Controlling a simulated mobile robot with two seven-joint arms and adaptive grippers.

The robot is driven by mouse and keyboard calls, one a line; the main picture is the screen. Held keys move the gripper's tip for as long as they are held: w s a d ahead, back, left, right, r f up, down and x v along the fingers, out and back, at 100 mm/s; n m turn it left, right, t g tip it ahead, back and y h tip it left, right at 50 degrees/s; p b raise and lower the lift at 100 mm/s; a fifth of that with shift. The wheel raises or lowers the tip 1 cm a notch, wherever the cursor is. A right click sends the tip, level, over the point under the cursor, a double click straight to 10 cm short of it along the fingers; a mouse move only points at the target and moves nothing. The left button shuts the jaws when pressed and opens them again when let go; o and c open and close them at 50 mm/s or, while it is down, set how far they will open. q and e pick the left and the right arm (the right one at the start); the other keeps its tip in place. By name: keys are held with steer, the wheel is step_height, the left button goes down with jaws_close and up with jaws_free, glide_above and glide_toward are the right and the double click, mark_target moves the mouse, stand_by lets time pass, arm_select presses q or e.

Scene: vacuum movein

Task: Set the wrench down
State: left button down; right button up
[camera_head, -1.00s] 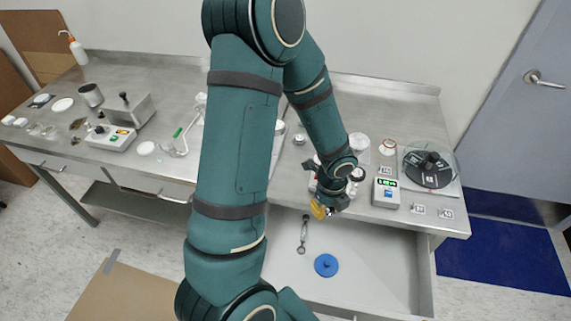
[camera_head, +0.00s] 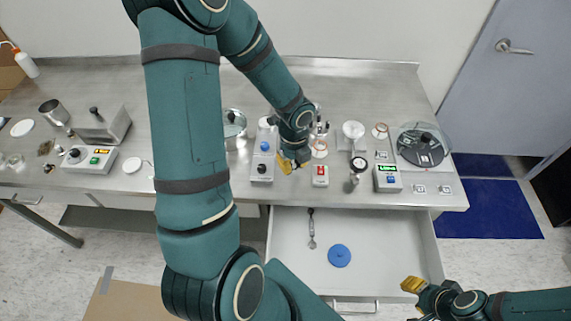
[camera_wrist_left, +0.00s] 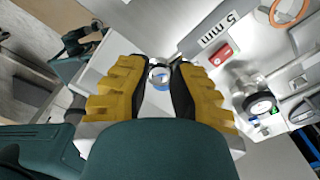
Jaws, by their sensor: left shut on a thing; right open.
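The wrench-like tool (camera_head: 311,230), with a dark upper end and a ring at the lower end, lies in the open drawer (camera_head: 395,245), apart from both grippers. My left gripper (camera_head: 291,165) is above the front part of the bench, beyond the drawer. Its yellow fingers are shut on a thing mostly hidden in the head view. In the left wrist view, a small round silver and blue thing (camera_wrist_left: 160,77) shows between the fingertips; I cannot tell what it is. My right gripper (camera_head: 413,286) is open at the lower right, beside the drawer's front right corner.
A blue disc (camera_head: 340,256) lies in the drawer near the tool. A block with knobs (camera_head: 262,168), a red-buttoned box (camera_head: 320,176), a dial gauge (camera_head: 358,164) and a meter (camera_head: 387,179) stand close to my left gripper. The drawer's right side is clear.

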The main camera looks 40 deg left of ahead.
mark_target(291, 186)
arm_select(q)
steer(key=shift+a+r, duration=0.1)
steer(key=shift+a, duration=0.15)
steer(key=shift+a+f, duration=0.1)
steer(key=shift+f, duration=0.1)
step_height(291, 186, down, 10)
steer(key=b, duration=0.2)
steer(key=shift+w+r+b, duration=0.1)
steer(key=shift+r+b, duration=0.05)
steer(key=shift+b, duration=0.15)
steer(key=shift+r, duration=0.1)
steer(key=c, duration=0.9)
jaws_free()
